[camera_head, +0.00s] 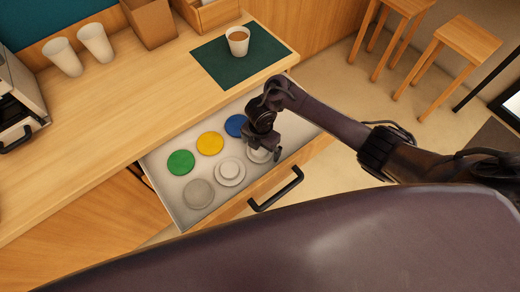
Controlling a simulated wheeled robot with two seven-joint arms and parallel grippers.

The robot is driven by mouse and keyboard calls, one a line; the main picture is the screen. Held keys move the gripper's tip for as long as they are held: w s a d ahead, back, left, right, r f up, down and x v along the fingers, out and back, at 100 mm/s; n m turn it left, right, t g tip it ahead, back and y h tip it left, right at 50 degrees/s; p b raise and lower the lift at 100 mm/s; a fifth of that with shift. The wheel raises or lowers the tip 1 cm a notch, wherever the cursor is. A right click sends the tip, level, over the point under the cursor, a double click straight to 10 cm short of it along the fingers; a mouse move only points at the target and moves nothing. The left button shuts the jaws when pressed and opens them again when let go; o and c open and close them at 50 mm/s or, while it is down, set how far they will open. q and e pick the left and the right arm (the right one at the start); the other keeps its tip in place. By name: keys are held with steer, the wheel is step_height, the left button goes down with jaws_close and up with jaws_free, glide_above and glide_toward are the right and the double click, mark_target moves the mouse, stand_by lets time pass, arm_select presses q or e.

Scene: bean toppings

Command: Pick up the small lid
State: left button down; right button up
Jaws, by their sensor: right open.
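Several round lids lie in an open drawer (172,210). The back row has a green lid (180,162), a yellow lid (210,144) and a blue lid (236,125). The front row has a grey lid (198,193), a white lid with a raised centre (230,171) and another pale lid (257,156) partly hidden by my right gripper. I cannot tell for sure which one is the small lid. My right gripper (263,153) points down, open, at or just above that pale lid; contact is unclear. My left gripper is out of view.
A cup with brown drink (238,41) stands on a green mat (212,62) on the counter. Two white cups (95,43), a brown box (150,22) and a machine (18,100) are farther left. The drawer handle (277,190) juts out in front. Wooden stools (466,38) stand on the floor at right.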

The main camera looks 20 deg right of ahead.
steer(key=shift+f, duration=0.1)
steer(key=c, duration=0.9)
steer(key=shift+c, duration=0.2)
